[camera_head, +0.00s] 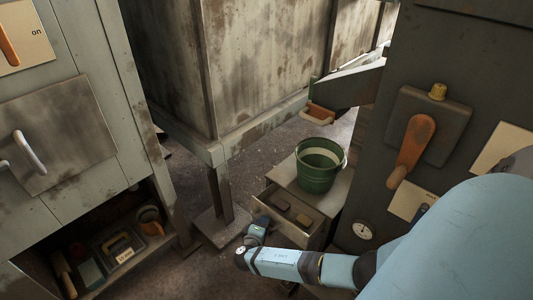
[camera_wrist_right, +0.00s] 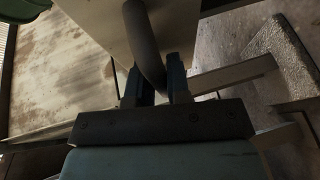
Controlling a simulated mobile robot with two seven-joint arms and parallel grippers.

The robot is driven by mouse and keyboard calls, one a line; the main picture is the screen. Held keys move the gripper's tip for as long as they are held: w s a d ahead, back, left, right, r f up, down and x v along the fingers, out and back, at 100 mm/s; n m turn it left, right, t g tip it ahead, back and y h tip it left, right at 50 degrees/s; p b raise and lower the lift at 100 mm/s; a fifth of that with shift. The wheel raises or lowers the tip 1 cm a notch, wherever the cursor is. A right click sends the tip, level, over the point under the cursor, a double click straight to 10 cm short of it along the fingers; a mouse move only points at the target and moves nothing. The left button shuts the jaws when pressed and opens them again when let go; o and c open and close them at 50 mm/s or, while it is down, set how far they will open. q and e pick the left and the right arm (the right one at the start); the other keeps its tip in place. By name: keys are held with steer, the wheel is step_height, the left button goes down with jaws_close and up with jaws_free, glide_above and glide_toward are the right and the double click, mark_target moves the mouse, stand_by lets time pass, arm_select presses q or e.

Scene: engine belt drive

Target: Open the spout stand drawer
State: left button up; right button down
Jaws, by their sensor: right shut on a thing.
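The spout stand (camera_head: 335,195) is a small low cabinet with a pale top, in the middle of the head view. Its drawer (camera_head: 308,224) shows pulled out, with its inside visible from above. My right gripper (camera_head: 262,224) is low at the drawer's front, partly hidden behind my own wrist. In the right wrist view my right gripper (camera_wrist_right: 157,80) is shut on a dark curved handle (camera_wrist_right: 142,40), which passes between the fingers and joins a pale panel (camera_wrist_right: 95,25). My left gripper is not in view.
A green bucket (camera_head: 319,170) with a pale band stands on the stand top. A grey cabinet (camera_head: 75,130) stands at left, a dark panel with an orange lever (camera_head: 413,143) at right. A metal leg (camera_head: 221,195) is close left of the drawer.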

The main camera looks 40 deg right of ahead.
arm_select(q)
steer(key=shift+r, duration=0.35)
arm_select(e)
steer(key=a, duration=0.5)
steer(key=shift+s+a, duration=0.2)
steer(key=shift+a, duration=0.15)
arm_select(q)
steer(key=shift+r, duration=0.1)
arm_select(e)
steer(key=c, duration=1.1)
jaws_free()
